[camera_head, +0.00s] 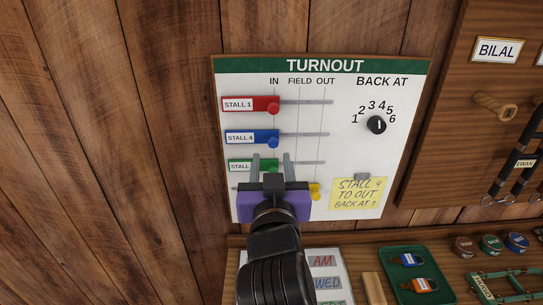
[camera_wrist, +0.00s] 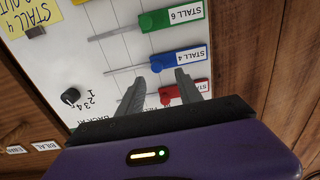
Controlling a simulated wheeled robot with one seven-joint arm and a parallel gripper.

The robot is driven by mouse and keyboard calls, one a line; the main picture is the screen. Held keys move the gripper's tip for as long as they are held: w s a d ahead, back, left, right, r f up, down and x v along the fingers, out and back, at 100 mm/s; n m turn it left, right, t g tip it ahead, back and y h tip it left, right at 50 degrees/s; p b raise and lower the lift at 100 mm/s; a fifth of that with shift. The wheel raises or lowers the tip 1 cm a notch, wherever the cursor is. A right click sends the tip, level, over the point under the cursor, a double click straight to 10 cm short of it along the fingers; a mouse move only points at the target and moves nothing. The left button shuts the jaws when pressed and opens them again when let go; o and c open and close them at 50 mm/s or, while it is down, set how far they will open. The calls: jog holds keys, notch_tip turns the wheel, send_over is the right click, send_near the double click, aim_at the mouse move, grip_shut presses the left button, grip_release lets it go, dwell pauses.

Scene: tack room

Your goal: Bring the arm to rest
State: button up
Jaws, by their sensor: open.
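My gripper (camera_head: 272,158) is open and empty in front of the lower left of the white TURNOUT board (camera_head: 350,155). In the wrist view its fingers (camera_wrist: 160,76) point at the blue and red sliders; contact cannot be told. The red STALL 1 slider (camera_head: 273,108), blue STALL 4 slider (camera_head: 273,142) and green slider (camera_head: 240,166) are at the IN side. The black dial (camera_head: 376,125) has a white mark pointing roughly upward.
A yellow note (camera_head: 358,193) reads "STALL 4 TO OUT BACK AT 1". A wooden rack (camera_head: 450,130) with a peg and straps hangs at right. Below, a shelf holds a green tray (camera_head: 396,292) with padlocks, round tins (camera_head: 491,242) and a sign. The left plank wall is bare.

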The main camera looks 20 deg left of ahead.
jog(key=shift+s+d, duration=0.15)
jog(key=shift+s, duration=0.35)
jog(key=shift+r, duration=0.1)
notch_tip(320, 180, up, 4)
jog(key=s+a+n+t+y, duration=0.1)
jog(key=s+n+y, duration=0.1)
jog(key=s+d+f, duration=1.6)
jog(key=s+d, duration=0.1)
jog(key=d, duration=0.2)
jog(key=s+d+f+m+g+h, duration=0.1)
jog(key=s+d+f+m+h, duration=0.1)
jog(key=s+d, duration=0.4)
jog(key=s+d+f+m+g+h, duration=0.2)
jog(key=s+d+f+h, duration=0.3)
jog(key=s, duration=1.1)
notch_tip(320, 180, down, 2)
jog(key=d+m, duration=0.1)
jog(key=d, duration=0.1)
jog(key=shift+d+g, duration=0.3)
